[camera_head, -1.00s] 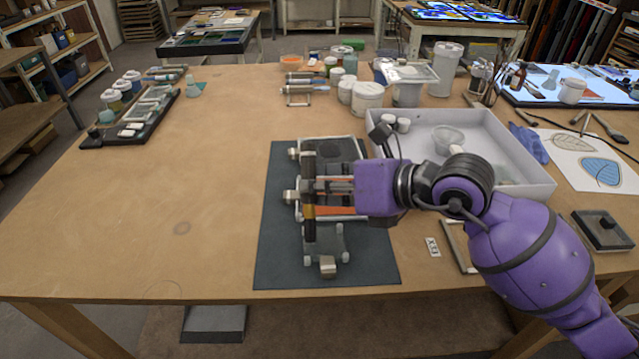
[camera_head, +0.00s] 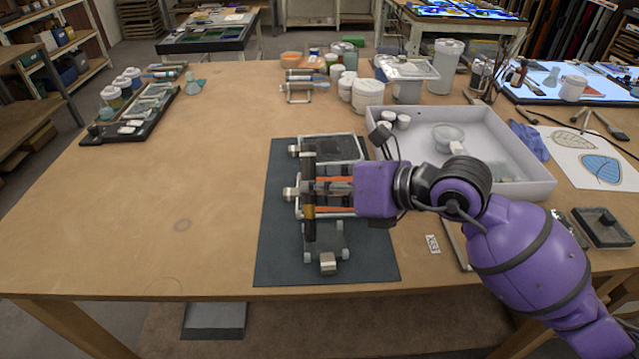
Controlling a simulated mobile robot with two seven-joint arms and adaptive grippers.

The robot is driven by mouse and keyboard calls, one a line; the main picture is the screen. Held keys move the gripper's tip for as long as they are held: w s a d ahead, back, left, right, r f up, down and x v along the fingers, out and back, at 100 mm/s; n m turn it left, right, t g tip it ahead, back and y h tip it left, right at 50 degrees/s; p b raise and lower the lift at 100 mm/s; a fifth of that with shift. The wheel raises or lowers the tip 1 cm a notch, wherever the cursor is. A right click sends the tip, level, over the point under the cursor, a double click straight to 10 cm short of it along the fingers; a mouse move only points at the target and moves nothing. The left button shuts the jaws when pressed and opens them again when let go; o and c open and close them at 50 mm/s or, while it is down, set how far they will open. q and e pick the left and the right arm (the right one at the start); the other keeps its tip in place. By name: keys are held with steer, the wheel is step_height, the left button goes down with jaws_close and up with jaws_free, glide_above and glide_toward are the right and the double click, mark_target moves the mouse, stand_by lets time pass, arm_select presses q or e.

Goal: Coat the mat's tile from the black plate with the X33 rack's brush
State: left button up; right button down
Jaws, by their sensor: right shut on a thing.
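The dark mat (camera_head: 275,255) lies near the table's front edge. Metal-framed holders lie on it; the middle one shows orange strips (camera_head: 338,212), perhaps the tile, mostly covered by my right gripper (camera_head: 308,189). My right gripper is shut on an upright brush with a dark handle and brass-coloured band (camera_head: 309,212). The brush's lower end is dark, over the mat; I cannot tell whether it touches. A black plate (camera_head: 603,228) with a dark block lies at the right. The X33 label (camera_head: 433,244) is beside a rack (camera_head: 457,243), partly hidden by my arm. My left gripper is not in view.
A white tray (camera_head: 543,187) with a bowl stands behind my right arm. White jars (camera_head: 368,96) stand at the back, and a dark tray of bottles (camera_head: 100,139) at the left. The left middle of the table is clear.

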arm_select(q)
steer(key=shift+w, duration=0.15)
arm_select(e)
steer(key=shift+f, duration=0.1)
steer(key=shift+w+d+f, duration=0.1)
steer(key=shift+d, duration=0.95)
steer(key=shift+w+d, duration=0.1)
steer(key=shift+d, duration=0.9)
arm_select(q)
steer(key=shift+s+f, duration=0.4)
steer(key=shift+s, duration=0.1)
arm_select(e)
steer(key=shift+d, duration=0.65)
steer(key=shift+r, duration=0.2)
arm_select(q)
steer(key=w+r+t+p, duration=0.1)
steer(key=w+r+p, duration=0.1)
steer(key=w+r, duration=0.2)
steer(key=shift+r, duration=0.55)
arm_select(e)
step_height(320, 180, up, 5)
